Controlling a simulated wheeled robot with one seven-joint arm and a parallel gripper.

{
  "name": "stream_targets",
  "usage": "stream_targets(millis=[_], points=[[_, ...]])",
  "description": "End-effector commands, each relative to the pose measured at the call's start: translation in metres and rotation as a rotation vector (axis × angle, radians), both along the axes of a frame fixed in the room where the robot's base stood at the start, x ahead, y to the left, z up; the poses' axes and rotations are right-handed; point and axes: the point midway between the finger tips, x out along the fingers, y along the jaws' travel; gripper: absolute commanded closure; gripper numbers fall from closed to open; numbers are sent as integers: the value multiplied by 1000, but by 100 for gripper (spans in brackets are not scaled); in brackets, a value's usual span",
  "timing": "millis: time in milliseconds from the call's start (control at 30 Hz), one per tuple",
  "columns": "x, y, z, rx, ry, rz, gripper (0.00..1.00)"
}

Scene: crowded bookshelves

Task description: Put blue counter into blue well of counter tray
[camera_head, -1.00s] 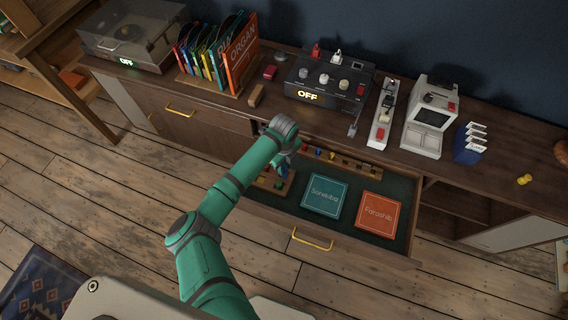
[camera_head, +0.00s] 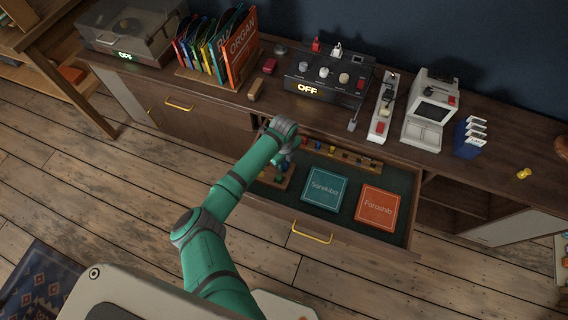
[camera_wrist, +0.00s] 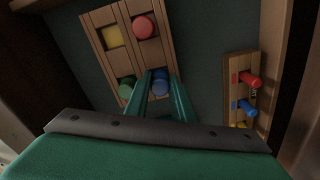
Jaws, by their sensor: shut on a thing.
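The wooden counter tray (camera_wrist: 101,63) lies in the open drawer, in the upper left of the wrist view. Its yellow well (camera_wrist: 113,37) shows as a flat yellow square. A round red counter (camera_wrist: 143,27) and a round green counter (camera_wrist: 127,88) are in other compartments. My gripper (camera_wrist: 159,78) is shut on the blue counter (camera_wrist: 160,86), at the tray's lower right compartment beside the green one. The fingers hide part of that compartment, and I cannot tell whether the counter is inside it or just above. In the head view the tray (camera_head: 288,182) is partly hidden by my arm.
A wooden strip with red, blue and yellow pegs (camera_wrist: 239,95) lies right of the tray. A teal box (camera_head: 326,189) and an orange box (camera_head: 378,209) fill the drawer's right part. The drawer's front wall (camera_head: 340,238) and the cabinet top above border the space.

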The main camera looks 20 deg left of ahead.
Motion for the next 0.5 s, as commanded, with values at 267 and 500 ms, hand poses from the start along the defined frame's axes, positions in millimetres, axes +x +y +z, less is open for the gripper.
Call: stream_targets(millis=[267, 500], points=[[-5, -1, -7, 2, 12, 1, 61], [-5, 0, -7, 4, 11, 1, 56]])
